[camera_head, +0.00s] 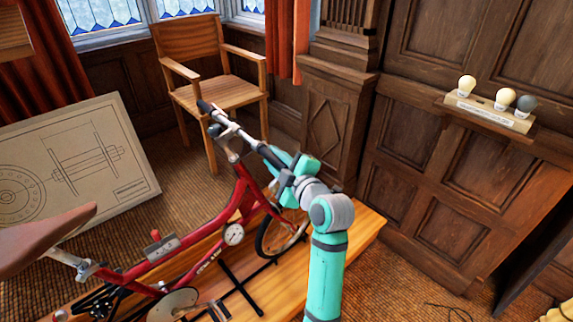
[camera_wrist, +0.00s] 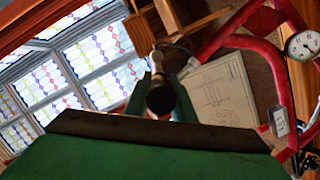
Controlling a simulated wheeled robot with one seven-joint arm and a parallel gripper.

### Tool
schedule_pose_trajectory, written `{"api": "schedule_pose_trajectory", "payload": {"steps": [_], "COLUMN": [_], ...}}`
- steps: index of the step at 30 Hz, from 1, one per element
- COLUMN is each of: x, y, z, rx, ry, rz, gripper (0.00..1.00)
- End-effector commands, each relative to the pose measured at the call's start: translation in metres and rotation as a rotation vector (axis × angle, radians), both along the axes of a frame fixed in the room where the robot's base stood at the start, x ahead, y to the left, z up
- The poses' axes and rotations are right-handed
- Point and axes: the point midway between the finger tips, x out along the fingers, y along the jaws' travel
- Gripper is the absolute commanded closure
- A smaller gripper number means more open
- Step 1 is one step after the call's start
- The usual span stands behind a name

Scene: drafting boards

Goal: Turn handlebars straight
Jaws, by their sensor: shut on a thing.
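A red bicycle (camera_head: 205,232) stands on a wooden platform, its front toward the right. Its handlebars (camera_head: 232,132) run from a dark grip (camera_head: 205,107) at the upper left down to the grip at the lower right. My gripper (camera_head: 273,160), teal, is shut on the lower right grip. In the wrist view the dark round grip end (camera_wrist: 161,98) sits between the two fingers of my gripper (camera_wrist: 160,90). The front wheel (camera_head: 283,235) is below the handlebars, partly hidden by my arm. Whether the bar is square to the frame is hard to judge.
The wooden platform (camera_head: 355,232) is under the bicycle. A wooden armchair (camera_head: 215,85) stands behind the handlebars. A drawing board (camera_head: 95,150) leans at the left. A shelf with lamp bulbs (camera_head: 490,112) is on the panelled wall at right. Carpet (camera_head: 400,270) is open at the right.

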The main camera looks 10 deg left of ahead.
Motion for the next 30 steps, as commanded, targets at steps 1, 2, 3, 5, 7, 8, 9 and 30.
{"api": "schedule_pose_trajectory", "payload": {"steps": [1, 2, 3, 5, 7, 8, 9, 30], "x": [0.001, 0.001, 0.001, 0.0, 0.0, 0.0, 0.0, -0.017], "y": [0.004, 0.006, 0.007, 0.007, 0.008, 0.008, 0.008, -0.009], "z": [0.003, 0.003, 0.003, 0.003, 0.004, 0.004, 0.004, 0.005], "rx": [-0.001, -0.001, -0.002, -0.002, -0.002, -0.001, -0.001, -0.002], "ry": [-0.003, -0.003, -0.002, -0.002, -0.002, -0.003, -0.003, -0.002], "rz": [0.014, 0.019, 0.023, 0.027, 0.027, 0.027, 0.027, 0.021], "gripper": [1.0, 1.0, 1.0, 1.0, 1.0, 1.0, 1.0, 0.59]}}
